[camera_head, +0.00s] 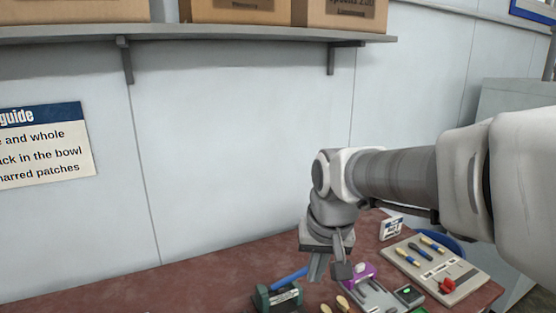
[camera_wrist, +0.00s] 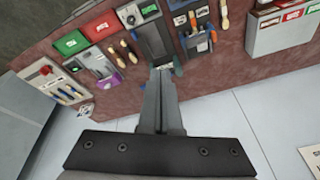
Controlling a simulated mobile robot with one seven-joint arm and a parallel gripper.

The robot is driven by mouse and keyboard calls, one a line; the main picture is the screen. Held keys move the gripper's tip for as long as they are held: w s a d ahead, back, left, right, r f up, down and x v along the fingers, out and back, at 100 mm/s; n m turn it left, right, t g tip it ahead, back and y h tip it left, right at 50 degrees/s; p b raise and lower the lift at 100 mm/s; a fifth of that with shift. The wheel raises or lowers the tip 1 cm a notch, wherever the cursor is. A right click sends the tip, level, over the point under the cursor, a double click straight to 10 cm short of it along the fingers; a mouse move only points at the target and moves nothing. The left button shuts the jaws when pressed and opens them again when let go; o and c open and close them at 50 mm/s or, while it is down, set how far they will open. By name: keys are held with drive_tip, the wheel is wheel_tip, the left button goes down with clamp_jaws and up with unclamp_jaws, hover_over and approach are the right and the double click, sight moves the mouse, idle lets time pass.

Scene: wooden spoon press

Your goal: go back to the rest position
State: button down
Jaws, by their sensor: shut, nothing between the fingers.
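My gripper (camera_head: 330,270) hangs from the arm above the red-brown workbench (camera_head: 185,272), fingers pointing down.
A green device with a blue handle (camera_head: 280,296) stands left of the gripper. A board with several tools and a red knob (camera_head: 437,268) lies right. A labelled bin (camera_wrist: 282,33) stands on the bench. A shelf (camera_head: 210,33) with boxes crosses the wall above.

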drive_tip(key=s+d+t, duration=0.1)
drive_tip(key=s+d, duration=0.2)
drive_tip(key=s, duration=0.4)
drive_tip(key=s+d+r+t, duration=0.1)
drive_tip(key=s+d, duration=0.3)
drive_tip(key=s, duration=0.3)
drive_tip(key=shift+s+d+h, duration=0.15)
drive_tip(key=shift+s+h, duration=0.1)
drive_tip(key=shift+h, duration=0.15)
